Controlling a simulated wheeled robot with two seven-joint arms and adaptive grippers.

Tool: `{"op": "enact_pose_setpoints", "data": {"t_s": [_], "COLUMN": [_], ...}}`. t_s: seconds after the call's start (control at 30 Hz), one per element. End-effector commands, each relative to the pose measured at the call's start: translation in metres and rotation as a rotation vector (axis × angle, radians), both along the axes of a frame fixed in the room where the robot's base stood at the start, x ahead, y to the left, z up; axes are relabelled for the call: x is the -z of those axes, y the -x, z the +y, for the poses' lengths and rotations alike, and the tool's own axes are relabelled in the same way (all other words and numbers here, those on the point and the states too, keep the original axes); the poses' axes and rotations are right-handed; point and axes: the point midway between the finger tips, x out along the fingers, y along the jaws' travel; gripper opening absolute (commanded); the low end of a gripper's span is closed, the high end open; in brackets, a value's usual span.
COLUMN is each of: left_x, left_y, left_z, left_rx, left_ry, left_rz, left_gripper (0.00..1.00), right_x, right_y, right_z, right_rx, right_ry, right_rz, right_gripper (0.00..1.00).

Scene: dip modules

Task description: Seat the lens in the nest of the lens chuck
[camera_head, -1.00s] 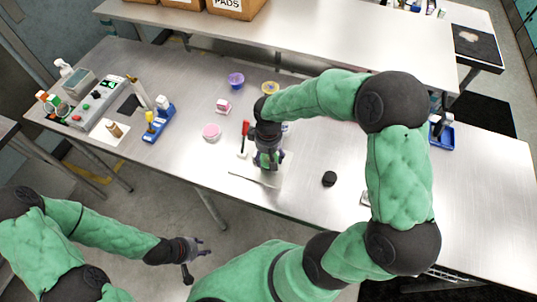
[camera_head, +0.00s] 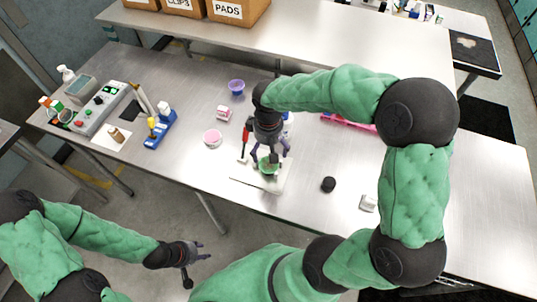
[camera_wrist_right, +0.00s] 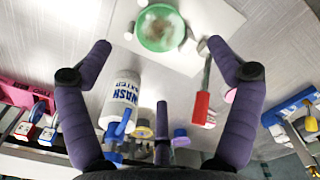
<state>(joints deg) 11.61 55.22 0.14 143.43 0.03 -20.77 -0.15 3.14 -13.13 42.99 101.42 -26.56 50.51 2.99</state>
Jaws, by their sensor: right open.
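A green round part (camera_head: 268,166), which looks like the lens chuck, stands on a white plate (camera_head: 246,173) near the table's front edge. In the right wrist view the green part (camera_wrist_right: 160,27) has a pale, cloudy round middle. I cannot tell whether that is the lens lying in the nest. My right gripper (camera_head: 271,152) is above the green part, pointing down, its fingers spread. In the right wrist view the open fingers (camera_wrist_right: 165,60) hold nothing. My left gripper (camera_head: 196,252) hangs in front of the table, fingers apart and empty.
A wash bottle (camera_wrist_right: 122,100) is close to one right finger. A pink jar (camera_head: 213,138), purple bowl (camera_head: 236,86), black puck (camera_head: 328,184) and blue rack (camera_head: 160,130) stand around. The table's front right is mostly clear.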

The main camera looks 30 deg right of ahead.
Motion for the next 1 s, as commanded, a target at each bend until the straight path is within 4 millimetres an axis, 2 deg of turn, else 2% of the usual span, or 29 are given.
{"op": "enact_pose_setpoints", "data": {"t_s": [0.1, 0.3, 1.0], "left_x": [-0.004, -0.006, -0.006], "left_y": [0.000, 0.000, 0.000], "left_z": [0.000, 0.000, 0.000], "left_rx": [0.000, 0.000, 0.000], "left_ry": [0.000, 0.000, 0.000], "left_rz": [0.000, 0.000, 0.000], "left_gripper": [0.40, 0.40, 0.40], "right_x": [-0.022, -0.040, -0.043], "right_y": [0.000, 0.000, 0.001], "right_z": [0.000, 0.000, 0.000], "right_rx": [0.000, 0.000, 0.000], "right_ry": [0.000, 0.000, -0.001], "right_rz": [-0.002, 0.000, 0.001], "right_gripper": [0.91, 0.91, 0.91]}}
